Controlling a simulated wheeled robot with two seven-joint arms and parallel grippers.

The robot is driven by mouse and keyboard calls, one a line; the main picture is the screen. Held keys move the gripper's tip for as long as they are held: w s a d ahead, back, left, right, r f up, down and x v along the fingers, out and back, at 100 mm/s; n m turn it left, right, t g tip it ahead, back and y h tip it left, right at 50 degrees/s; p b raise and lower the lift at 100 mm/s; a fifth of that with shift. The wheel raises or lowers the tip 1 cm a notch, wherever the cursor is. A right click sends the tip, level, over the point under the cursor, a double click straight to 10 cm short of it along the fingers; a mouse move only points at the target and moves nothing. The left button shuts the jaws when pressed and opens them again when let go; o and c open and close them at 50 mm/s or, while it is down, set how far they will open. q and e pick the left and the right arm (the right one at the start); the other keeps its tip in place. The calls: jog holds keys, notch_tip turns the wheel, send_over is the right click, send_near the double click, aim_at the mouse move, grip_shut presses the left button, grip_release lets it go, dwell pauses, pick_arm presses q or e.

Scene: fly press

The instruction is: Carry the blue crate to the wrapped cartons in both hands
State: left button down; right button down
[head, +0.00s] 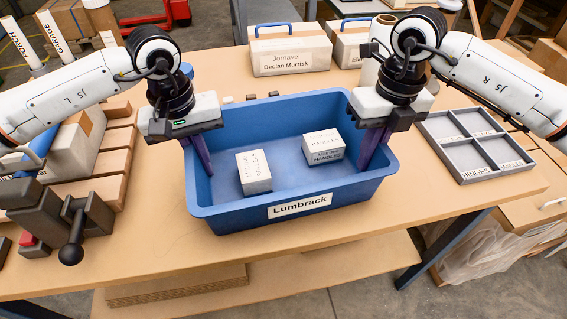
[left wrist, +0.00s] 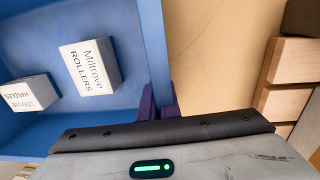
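The blue crate (head: 300,208), labelled Lumbrack, stands on the wooden bench. Two white boxes lie inside it: one at left (head: 254,172) and one marked HANDLES (head: 323,147). My left gripper (head: 197,152) is at the crate's left wall. In the left wrist view its purple fingers (left wrist: 158,102) sit on both sides of that wall, close against it. My right gripper (head: 376,148) is at the right wall with one finger inside against it; its outer finger is hidden. Brown cartons (head: 75,18) stand at the back left; I cannot tell whether they are wrapped.
A grey divided tray (head: 478,140) lies to the crate's right. A vice (head: 65,215) and wooden blocks (head: 100,160) are at left. White cases with blue handles (head: 290,52) stand behind. Clear film (head: 490,250) hangs at the lower right. The bench front is clear.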

pick_arm(q)
jog(key=shift+w+r, duration=0.1)
jog(key=shift+r, duration=0.15)
pick_arm(e)
jog(key=shift+w+r, duration=0.1)
jog(key=shift+r, duration=0.15)
